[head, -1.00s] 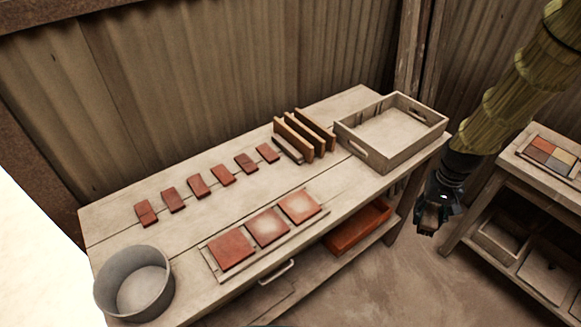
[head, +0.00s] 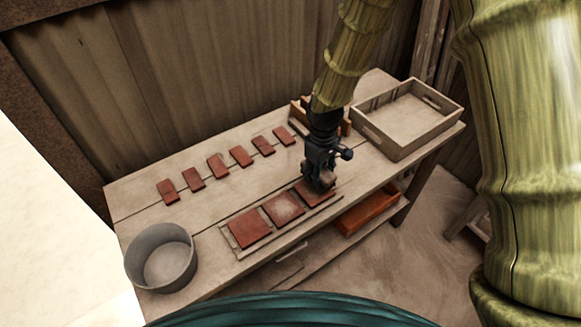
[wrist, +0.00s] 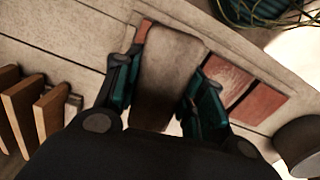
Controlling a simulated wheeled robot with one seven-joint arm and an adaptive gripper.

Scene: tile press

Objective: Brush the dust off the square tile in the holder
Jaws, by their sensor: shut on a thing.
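A long holder (head: 233,245) at the table's front edge bears three square red tiles. The left tile (head: 250,228) looks plain red. The middle tile (head: 284,208) has a pale dusty patch; it also shows in the wrist view (wrist: 228,76). The right tile (head: 304,192) is mostly hidden under my gripper, and its visible part looks red. My gripper (head: 320,181) is shut on a grey-brown block-like brush (wrist: 168,75), held low over the right tile. Whether the brush touches the tile is hidden.
A round grey tub (head: 161,257) stands at the left end. Several small red tiles (head: 218,166) lie in a row behind the holder. An open wooden crate (head: 408,118) is at the right end. A rack of upright boards (wrist: 22,118) stands close to my gripper.

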